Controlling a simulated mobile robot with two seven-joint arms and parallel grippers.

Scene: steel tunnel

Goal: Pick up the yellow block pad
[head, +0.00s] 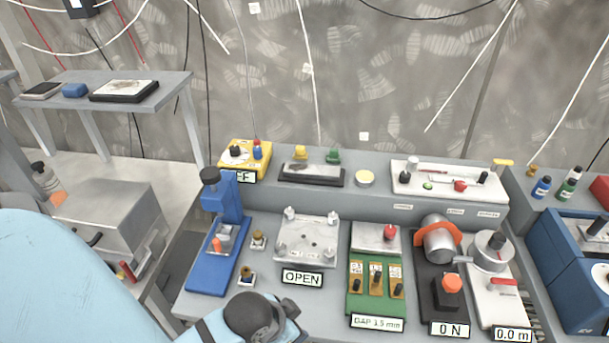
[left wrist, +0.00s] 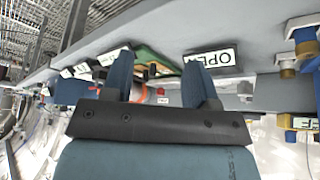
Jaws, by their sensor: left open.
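No single thing in view is clearly the yellow block pad. My right gripper is not in view.
The blue press (head: 218,245) stands left of the blocks, and the metal plate (head: 306,240) stands right. A green gauge board (head: 375,290) and a motor (head: 438,240) are further right. A yellow switch box (head: 236,146) sits on the rear shelf. Cables hang along the wall.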

